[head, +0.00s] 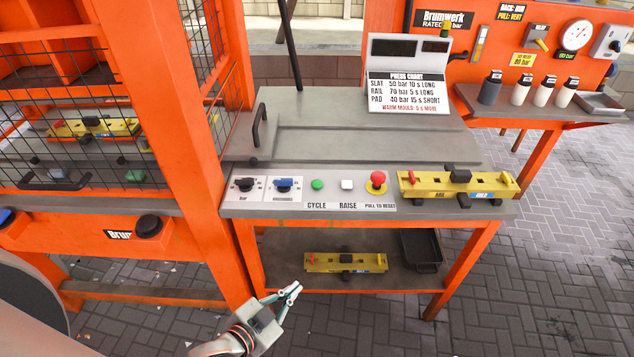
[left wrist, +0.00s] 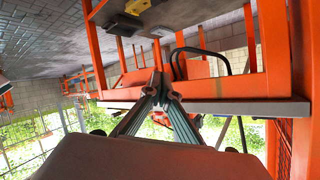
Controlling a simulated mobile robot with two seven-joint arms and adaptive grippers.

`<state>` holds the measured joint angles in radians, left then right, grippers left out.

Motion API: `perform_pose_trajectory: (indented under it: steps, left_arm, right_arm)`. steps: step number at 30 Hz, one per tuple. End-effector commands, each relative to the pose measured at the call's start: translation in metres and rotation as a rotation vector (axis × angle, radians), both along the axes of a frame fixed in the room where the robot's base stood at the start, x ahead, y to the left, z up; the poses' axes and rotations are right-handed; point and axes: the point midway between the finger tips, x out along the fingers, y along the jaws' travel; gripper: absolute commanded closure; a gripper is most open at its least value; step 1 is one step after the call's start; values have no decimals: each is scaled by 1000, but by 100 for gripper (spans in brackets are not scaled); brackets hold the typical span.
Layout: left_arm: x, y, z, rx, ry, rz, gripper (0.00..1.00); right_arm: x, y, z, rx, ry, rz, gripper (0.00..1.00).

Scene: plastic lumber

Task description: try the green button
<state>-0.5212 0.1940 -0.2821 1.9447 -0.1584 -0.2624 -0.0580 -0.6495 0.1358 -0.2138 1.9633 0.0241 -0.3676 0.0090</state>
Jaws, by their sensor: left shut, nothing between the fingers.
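The green button (head: 317,185) sits on the grey front panel of the press table, above the word CYCLE. A white RAISE button (head: 347,185) and a red mushroom button (head: 376,180) on a yellow base are to its right. My left gripper (head: 294,288) is shut and empty, low in front of the table and well below the panel. Its shut fingers also show in the left wrist view (left wrist: 160,84), pointing toward the orange table frame. I cannot make out the green button in the left wrist view. My right gripper is not in view.
A yellow mould (head: 459,185) lies at the panel's right end. Another yellow mould (head: 345,261) and a black tray (head: 421,250) are on the lower shelf. An orange post (head: 185,140) and mesh cage stand left.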

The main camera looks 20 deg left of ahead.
Motion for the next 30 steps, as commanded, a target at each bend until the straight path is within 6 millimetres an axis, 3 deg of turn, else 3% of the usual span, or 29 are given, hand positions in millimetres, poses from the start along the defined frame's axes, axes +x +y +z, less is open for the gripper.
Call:
perform_pose_trajectory:
  steps: [1,3,7,12,15,18,21,23,27,28,30]
  left_arm:
    - [25,-10,25,59,-97,-57,100]
    - [51,-26,58,153,-234,-141,100]
    - [89,-62,123,352,-510,-304,100]
    - [114,-120,205,697,-938,-561,100]
    - [114,-149,234,931,-1183,-721,100]
    - [114,-167,247,1185,-1406,-883,100]
    - [119,-170,245,1455,-1592,-1051,100]
    - [128,-163,241,1628,-1681,-1157,100]
    - [163,-120,229,2052,-1799,-1426,100]
    - [174,-107,228,-2104,1768,1458,100]
    - [197,-74,229,-2037,1552,1410,100]
  right_arm:
    - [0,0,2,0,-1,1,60]
    - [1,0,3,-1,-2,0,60]
    - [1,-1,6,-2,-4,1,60]
    - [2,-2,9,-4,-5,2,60]
    - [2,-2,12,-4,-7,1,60]
    - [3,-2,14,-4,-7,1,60]
    - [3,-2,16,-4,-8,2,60]
    - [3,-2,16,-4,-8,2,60]
    - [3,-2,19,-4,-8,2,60]
    - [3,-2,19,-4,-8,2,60]
    - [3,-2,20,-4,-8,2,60]
